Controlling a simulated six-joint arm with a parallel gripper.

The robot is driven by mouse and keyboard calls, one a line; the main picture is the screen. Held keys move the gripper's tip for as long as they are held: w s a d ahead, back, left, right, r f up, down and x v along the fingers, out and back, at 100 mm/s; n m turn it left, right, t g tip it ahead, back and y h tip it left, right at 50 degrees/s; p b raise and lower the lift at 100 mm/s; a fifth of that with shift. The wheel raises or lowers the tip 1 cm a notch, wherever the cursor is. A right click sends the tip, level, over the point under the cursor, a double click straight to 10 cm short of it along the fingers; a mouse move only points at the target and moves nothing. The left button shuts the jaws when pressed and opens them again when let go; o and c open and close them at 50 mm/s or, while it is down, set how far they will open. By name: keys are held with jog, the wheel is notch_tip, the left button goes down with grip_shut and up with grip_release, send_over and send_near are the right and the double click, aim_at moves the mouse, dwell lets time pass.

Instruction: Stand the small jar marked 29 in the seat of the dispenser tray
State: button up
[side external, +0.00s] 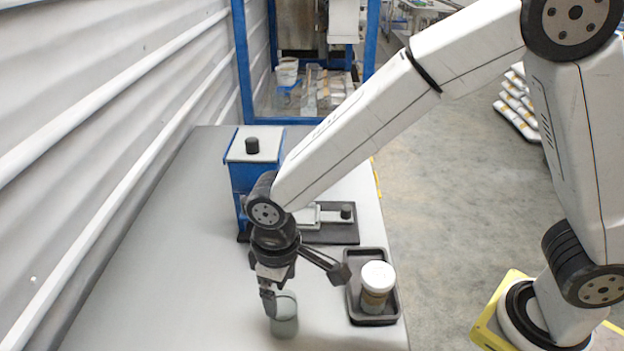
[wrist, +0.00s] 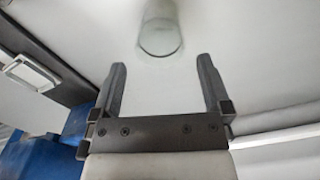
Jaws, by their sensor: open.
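A small greenish-grey, see-through jar (side external: 285,317) is on the table near its front and appears upright. In the wrist view the jar (wrist: 160,32) is just beyond my fingertips, roughly centred between them. My gripper (side external: 270,296) is pointing down beside and partly over this jar, open, with nothing between its fingers; it also shows in the wrist view (wrist: 162,68). No number can be read on any jar. The dispenser (side external: 250,178) is a blue hopper at the back, with a pale framed slide (side external: 308,215) on its dark base; the frame also shows in the wrist view (wrist: 34,73).
A black tray (side external: 353,308) at the table's right edge holds a white-lidded jar (side external: 377,277) with brownish contents. A dark knob stands at the right end of the dispenser base (side external: 335,236). A corrugated wall (side external: 90,110) runs along the left. The table's left part is clear.

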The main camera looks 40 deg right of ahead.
jog(key=shift+f, duration=2.4)
jog(key=c, duration=1)
jog(key=shift+r, duration=2.5)
